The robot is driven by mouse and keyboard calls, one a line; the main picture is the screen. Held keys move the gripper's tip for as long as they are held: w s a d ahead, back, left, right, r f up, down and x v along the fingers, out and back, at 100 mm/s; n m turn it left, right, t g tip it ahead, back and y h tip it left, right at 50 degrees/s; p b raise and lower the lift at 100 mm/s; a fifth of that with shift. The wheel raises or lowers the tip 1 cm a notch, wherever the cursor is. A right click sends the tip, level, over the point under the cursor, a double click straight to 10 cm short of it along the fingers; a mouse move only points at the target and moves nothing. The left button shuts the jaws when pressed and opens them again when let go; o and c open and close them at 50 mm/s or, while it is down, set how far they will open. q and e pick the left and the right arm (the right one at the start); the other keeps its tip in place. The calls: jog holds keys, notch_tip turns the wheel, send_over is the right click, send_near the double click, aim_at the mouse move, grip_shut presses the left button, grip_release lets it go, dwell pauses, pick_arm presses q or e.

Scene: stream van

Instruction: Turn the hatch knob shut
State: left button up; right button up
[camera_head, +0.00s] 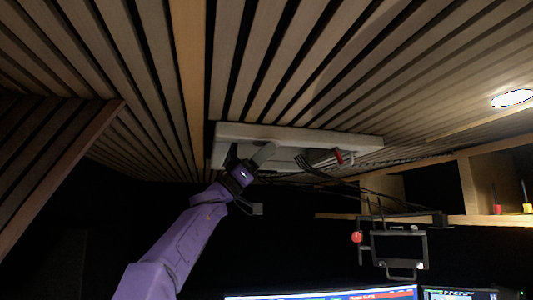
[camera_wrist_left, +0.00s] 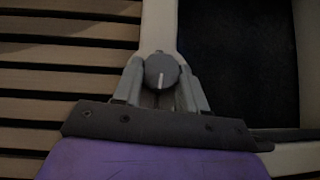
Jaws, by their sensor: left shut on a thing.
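The hatch knob (camera_wrist_left: 161,70) is a dark grey round knob with a light marker line, on the pale hatch frame (camera_wrist_left: 159,22) in the left wrist view. The marker line points down in that view. My left gripper (camera_wrist_left: 163,82) is shut on the knob, with one finger on each side. In the head view my purple left arm reaches up to the white hatch frame (camera_head: 300,134) in the slatted ceiling, and my left gripper (camera_head: 256,163) is at its near left part. The knob is hidden there. My right gripper is not in view.
Dark cables (camera_head: 318,170) and a red-ended part (camera_head: 338,156) hang by the hatch's right side. A black bracket with a red ball (camera_head: 356,237), monitors (camera_head: 330,293) and a wooden shelf (camera_head: 480,219) are lower right. A ceiling lamp (camera_head: 512,98) glows at right.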

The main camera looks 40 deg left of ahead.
pick_arm(q)
jog(key=shift+s+a+r+h, duration=0.2)
jog(key=shift+r+h, duration=0.1)
jog(key=shift+h, duration=0.2)
jog(key=shift+w+f+m+g+h, duration=0.2)
jog(key=shift+m+g+h, duration=0.2)
jog(key=shift+g, duration=0.1)
jog(key=shift+w+d+f+g+h, duration=0.1)
jog(key=shift+d+f+g+h, duration=0.1)
jog(key=shift+g+h, duration=0.15)
jog(key=shift+w+f, duration=0.1)
jog(key=shift+f, duration=0.05)
jog(key=o, duration=1.1)
jog(key=shift+c, duration=0.2)
jog(key=shift+s, duration=0.2)
